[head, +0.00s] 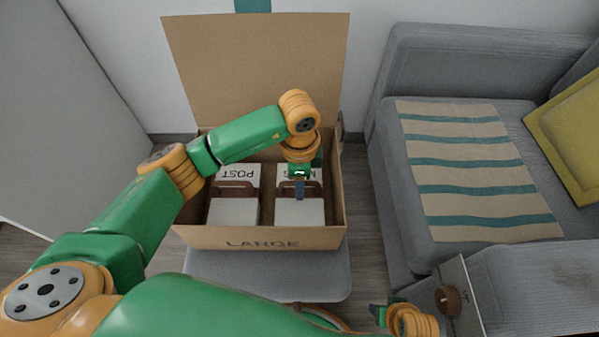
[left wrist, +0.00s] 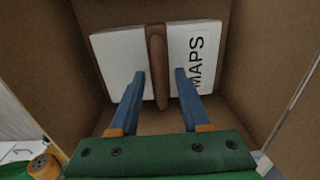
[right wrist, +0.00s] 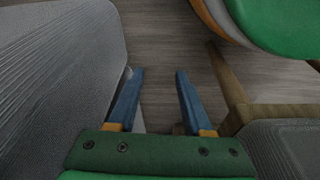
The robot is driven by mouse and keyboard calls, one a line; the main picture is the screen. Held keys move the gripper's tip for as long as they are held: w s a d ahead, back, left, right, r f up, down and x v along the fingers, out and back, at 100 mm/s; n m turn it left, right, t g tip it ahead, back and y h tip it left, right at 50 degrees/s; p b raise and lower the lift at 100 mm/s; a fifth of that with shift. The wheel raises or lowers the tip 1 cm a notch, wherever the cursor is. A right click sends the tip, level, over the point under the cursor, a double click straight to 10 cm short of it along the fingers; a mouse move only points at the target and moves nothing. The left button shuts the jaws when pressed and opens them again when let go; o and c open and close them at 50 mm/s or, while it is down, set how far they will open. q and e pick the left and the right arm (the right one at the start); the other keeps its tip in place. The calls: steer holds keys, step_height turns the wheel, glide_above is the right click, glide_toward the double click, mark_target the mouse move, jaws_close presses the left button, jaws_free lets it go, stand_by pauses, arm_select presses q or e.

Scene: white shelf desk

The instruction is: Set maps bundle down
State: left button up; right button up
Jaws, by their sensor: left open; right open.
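The maps bundle (head: 300,212) is white with a brown strap or handle and sits in the right half of the cardboard box (head: 258,238). In the left wrist view the bundle (left wrist: 122,62) shows its MAPS lettering, and the brown handle (left wrist: 157,50) lies between my fingers. My left gripper (head: 300,190) is open, pointing down over the bundle; part of the label is hidden behind it. Whether the fingers touch the handle is unclear. My right gripper (right wrist: 160,75) is open and empty, above the floor beside the sofa.
A similar white POST bundle (head: 234,212) sits in the box's left half. The box stands on a grey seat (head: 270,276), its flap (head: 255,65) raised behind. A grey sofa (head: 470,60) with a striped cloth (head: 475,170) is at right. A white panel with a brown knob (head: 448,300) stands near my right gripper.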

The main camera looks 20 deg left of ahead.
arm_select(q)
step_height(320, 180, up, 8)
steer(key=p, duration=0.3)
steer(key=shift+s+r, duration=0.1)
steer(key=shift+r, duration=0.05)
step_height(320, 180, up, 4)
steer(key=shift+s+f+p, duration=0.1)
steer(key=shift+f+p, duration=0.05)
steer(key=shift+p, duration=0.25)
arm_select(e)
steer(key=s+d+f, duration=0.1)
steer(key=s+f, duration=0.3)
steer(key=s, duration=0.1)
steer(key=shift+d+f, duration=0.35)
steer(key=shift+d, duration=0.05)
steer(key=shift+g, duration=0.3)
